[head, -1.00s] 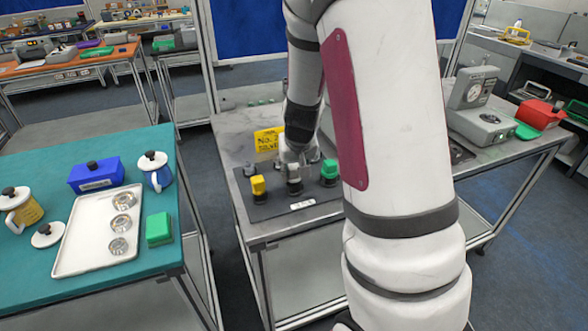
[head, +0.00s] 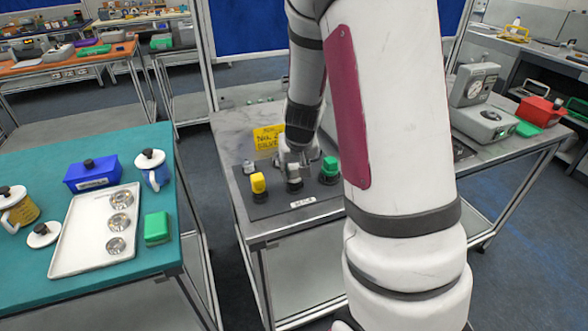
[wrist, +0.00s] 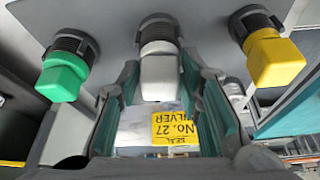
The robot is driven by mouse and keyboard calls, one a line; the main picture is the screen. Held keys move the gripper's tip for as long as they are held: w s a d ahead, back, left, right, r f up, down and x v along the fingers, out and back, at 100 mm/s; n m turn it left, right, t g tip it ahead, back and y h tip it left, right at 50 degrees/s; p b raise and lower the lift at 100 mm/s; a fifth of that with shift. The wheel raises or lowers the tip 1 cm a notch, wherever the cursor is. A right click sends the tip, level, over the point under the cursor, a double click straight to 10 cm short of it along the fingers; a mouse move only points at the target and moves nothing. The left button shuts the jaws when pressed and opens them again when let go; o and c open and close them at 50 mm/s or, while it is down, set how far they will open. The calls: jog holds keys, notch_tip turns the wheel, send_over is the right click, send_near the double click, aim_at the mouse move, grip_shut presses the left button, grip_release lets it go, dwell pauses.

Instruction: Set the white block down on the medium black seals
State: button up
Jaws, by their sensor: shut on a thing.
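The white block (wrist: 160,75) is between the two fingers of my gripper (wrist: 160,90), which is shut on it. In the wrist view the block lines up with a black ribbed seal (wrist: 158,30); I cannot tell whether it rests on it or is just above. In the head view my gripper (head: 294,162) points down over the middle seal (head: 294,186), and the fingers hide much of the block. A yellow block (head: 258,183) on a black seal stands to the left, and a green block (head: 330,164) on a black seal to the right.
A small grey piece (head: 248,167) stands behind the yellow block. A yellow sign (head: 267,138) is behind my gripper. A white label (head: 302,202) lies on the dark mat in front. A teal table (head: 150,255) with a white tray (head: 66,262) is at the left.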

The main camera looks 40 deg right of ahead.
jog(key=shift+f, duration=0.2)
jog(key=o, duration=1.2)
jog(key=o, duration=0.4)
jog(key=shift+c, duration=0.2)
jog(key=shift+r, duration=0.1)
notch_tip(320, 180, up, 7)
jog(key=p, duration=0.5)
jog(key=shift+p, duration=0.35)
jog(key=shift+r, duration=0.15)
